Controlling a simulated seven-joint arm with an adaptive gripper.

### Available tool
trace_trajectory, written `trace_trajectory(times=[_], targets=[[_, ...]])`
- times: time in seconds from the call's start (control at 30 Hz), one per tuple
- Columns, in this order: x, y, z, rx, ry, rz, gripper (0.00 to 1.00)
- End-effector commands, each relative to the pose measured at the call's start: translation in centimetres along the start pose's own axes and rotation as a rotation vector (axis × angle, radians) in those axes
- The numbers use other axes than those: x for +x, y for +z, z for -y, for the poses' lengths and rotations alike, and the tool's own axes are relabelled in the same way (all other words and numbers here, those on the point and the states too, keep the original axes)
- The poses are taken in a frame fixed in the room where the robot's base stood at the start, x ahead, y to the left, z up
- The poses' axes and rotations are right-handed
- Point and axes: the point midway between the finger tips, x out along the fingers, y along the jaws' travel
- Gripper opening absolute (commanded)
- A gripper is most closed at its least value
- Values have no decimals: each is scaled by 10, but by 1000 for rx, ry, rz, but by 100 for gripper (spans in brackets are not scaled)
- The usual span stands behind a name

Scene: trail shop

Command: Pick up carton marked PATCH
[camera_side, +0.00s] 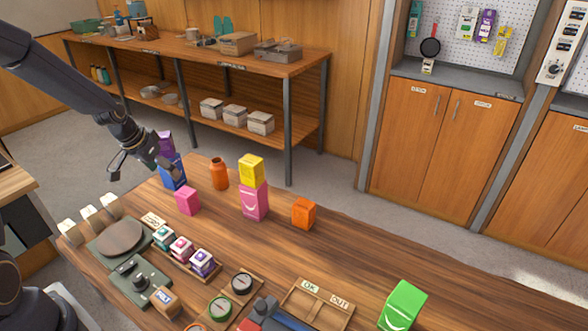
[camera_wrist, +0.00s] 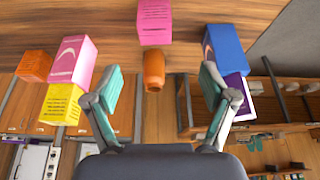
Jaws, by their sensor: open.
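I cannot read PATCH on any carton. A small pink carton (camera_side: 187,201) stands on the bench; it shows printed lines in the wrist view (camera_wrist: 155,22). A taller pink carton (camera_side: 254,203) carries a yellow carton (camera_side: 251,170). A blue carton (camera_side: 173,174) has a purple carton (camera_side: 166,141) at its top, partly behind my arm. An orange carton (camera_side: 303,213) and a green carton (camera_side: 403,306) stand farther right. My gripper (camera_side: 132,172) is open and empty, left of the blue carton. In the wrist view its fingers (camera_wrist: 161,85) are spread, apart from the cartons.
An orange bottle (camera_side: 219,174) stands between the blue and tall pink cartons. A wooden rack (camera_side: 190,267) holds small jars. A scale (camera_side: 120,238), gauges (camera_side: 220,309) and a divided tray (camera_side: 318,303) fill the near side. Bench right of the orange carton is mostly clear.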

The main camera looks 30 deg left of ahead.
Motion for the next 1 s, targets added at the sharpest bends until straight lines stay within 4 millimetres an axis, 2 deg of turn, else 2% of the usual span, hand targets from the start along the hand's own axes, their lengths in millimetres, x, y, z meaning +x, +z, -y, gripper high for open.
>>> trace_trajectory(times=[0.2, 0.4, 0.67, 0.9, 1.0], targets=[[52, 2, -3, 4, 4, 7, 83], [92, 2, -2, 2, 2, 4, 83], [113, 4, -4, 2, 1, 4, 83], [149, 10, -9, 2, 1, 4, 83], [156, 9, -8, 2, 0, 2, 83]])
